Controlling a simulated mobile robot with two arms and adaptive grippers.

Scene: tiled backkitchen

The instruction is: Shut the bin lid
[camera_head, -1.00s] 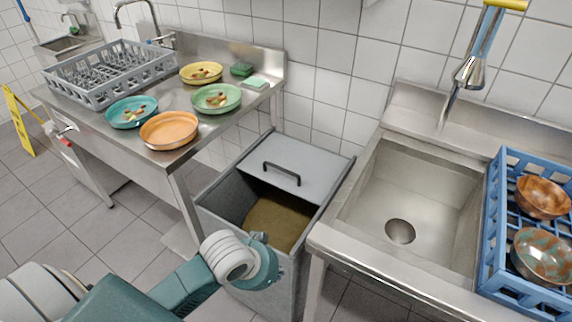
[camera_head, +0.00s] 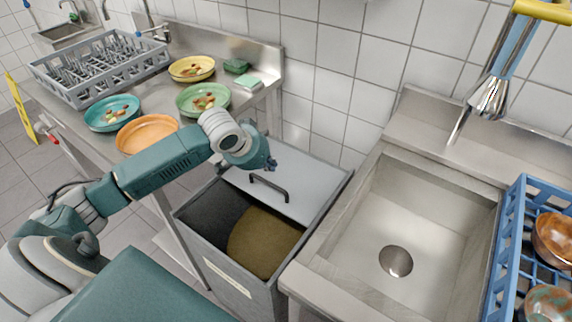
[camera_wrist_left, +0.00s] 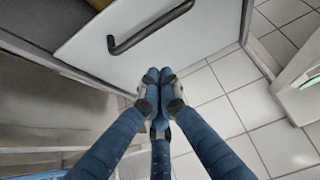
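The grey bin (camera_head: 200,232) stands between the two steel counters. Its lid (camera_head: 305,180) covers the back part of the opening, and the front part is open, showing brown contents (camera_head: 262,242). The lid carries a dark bar handle (camera_head: 268,187). My left gripper (camera_head: 272,164) is over the lid's back left part, behind the handle. In the left wrist view, its fingertips (camera_wrist_left: 159,75) are together with nothing between them, at the edge of the lid (camera_wrist_left: 90,45), with the handle (camera_wrist_left: 150,28) beyond. I cannot tell whether they touch the lid. My right gripper is out of view.
The left counter holds a grey dish rack (camera_head: 100,72) and several plates with food scraps, including an orange one (camera_head: 147,134). At right is a sink (camera_head: 425,215) with a spray tap (camera_head: 488,97) above and a blue crate (camera_head: 508,245) of bowls. A tiled wall stands behind.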

